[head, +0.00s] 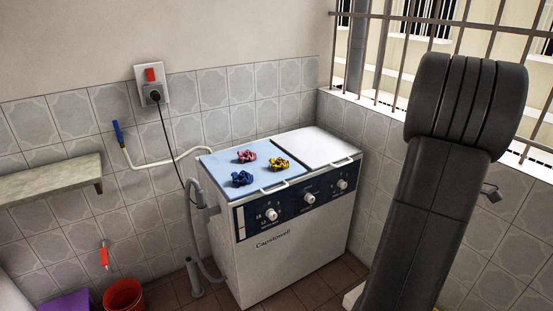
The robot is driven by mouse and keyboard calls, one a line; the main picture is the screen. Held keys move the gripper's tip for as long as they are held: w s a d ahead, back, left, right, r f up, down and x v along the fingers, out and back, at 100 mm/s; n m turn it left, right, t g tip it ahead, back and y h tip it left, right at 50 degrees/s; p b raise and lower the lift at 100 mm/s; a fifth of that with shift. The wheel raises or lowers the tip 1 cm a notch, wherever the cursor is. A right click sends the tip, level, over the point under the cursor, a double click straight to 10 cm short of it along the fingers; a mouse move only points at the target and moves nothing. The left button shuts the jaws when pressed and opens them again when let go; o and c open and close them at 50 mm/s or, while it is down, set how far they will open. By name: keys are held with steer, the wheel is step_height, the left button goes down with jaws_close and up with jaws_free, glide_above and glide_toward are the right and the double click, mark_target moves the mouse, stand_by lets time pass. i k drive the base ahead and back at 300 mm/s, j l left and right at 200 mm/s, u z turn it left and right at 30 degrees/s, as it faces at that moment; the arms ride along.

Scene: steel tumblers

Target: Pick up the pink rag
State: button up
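The pink rag (247,156) lies crumpled on the light blue left lid (216,165) of a white twin-lid washing machine (290,252). A yellow rag (279,164) lies close to its right, and a blue rag (242,178) lies in front of it, nearer the lid's front edge. The three rags look apart from each other. My dark arm rises at the right of the head view, well away from the rags. My gripper is not in view.
The machine's right lid (318,145) is white and bare. Behind are a tiled wall, a socket with a plug (152,90) and hanging cable, and a pipe with a blue handle (118,134). A stone shelf (52,182), red bucket (123,296) and grey hose (194,228) are at left.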

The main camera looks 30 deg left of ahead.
mark_target(248, 154)
steer(key=i+j+u, duration=0.15)
steer(key=u, duration=0.25)
steer(key=i+u, duration=0.2)
steer(key=u, duration=0.25)
steer(key=i+u, duration=0.2)
steer(key=u, duration=0.2)
steer(key=i+u, duration=0.2)
steer(key=u, duration=0.25)
steer(key=i+l+u, duration=0.25)
steer(key=i+l, duration=0.55)
steer(key=i, duration=0.1)
